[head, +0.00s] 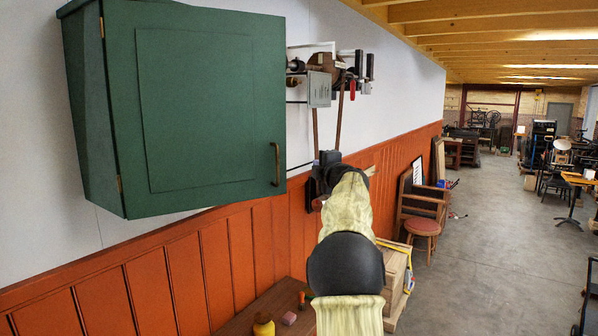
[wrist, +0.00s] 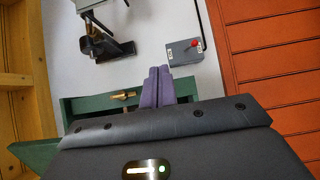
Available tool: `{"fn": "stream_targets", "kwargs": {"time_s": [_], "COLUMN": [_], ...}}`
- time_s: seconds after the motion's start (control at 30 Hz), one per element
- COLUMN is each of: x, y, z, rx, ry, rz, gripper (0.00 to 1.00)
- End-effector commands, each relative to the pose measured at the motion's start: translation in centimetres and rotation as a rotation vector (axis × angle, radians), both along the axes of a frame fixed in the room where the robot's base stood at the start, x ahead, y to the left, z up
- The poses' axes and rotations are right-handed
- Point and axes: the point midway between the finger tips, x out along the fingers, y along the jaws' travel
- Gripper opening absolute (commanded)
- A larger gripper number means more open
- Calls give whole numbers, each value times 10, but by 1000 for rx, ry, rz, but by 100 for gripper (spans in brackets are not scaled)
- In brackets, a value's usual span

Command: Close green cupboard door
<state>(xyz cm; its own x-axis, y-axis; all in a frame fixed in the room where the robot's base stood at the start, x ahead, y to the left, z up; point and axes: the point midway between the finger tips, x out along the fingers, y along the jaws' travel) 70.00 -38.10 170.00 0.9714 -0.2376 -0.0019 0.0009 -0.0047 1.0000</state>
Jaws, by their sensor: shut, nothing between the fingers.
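The green cupboard (head: 88,110) hangs on the wall at the upper left of the head view. Its panelled door (head: 205,110) is hinged at the left and stands swung out from the wall, hiding the inside. A brass handle (head: 277,164) sits near the door's free edge; a brass handle (wrist: 122,95) also shows on green in the wrist view. My gripper (head: 328,158) is to the right of that free edge, apart from it in the head view. Its purple fingers (wrist: 158,86) are together and empty in the wrist view, overlapping the green part; contact cannot be told.
Tools and a grey switch box (head: 319,89) are on the wall beyond the door; the box (wrist: 184,51) also shows in the wrist view. Orange panelling (head: 200,270) runs below. A bench (head: 255,310) holds small items. Open floor (head: 500,250) lies right.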

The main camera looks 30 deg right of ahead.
Motion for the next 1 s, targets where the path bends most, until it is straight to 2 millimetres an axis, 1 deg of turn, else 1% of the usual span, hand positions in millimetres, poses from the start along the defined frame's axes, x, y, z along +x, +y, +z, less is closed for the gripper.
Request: {"fn": "stream_targets", "kwargs": {"time_s": [0.03,0.17,0.47,0.57,0.63,0.67,0.77,0.87,0.9,0.97,1.0], "x": [-5,-8,-4,-4,-4,-4,-7,-13,-16,-23,-29], "y": [-5,-10,-2,2,8,12,28,54,66,85,99], "z": [0,1,0,-7,-19,-26,-58,-101,-121,-151,-172], "rx": [-1,-2,3,38,94,126,267,442,513,617,683], "ry": [-1,0,-1,-7,-17,-19,-28,-18,-6,18,41], "rz": [-2,-2,8,1,-12,-19,-57,-108,-129,-165,-190], "gripper": [0,0,0,0,0,0,0,0,0,0,0]}}
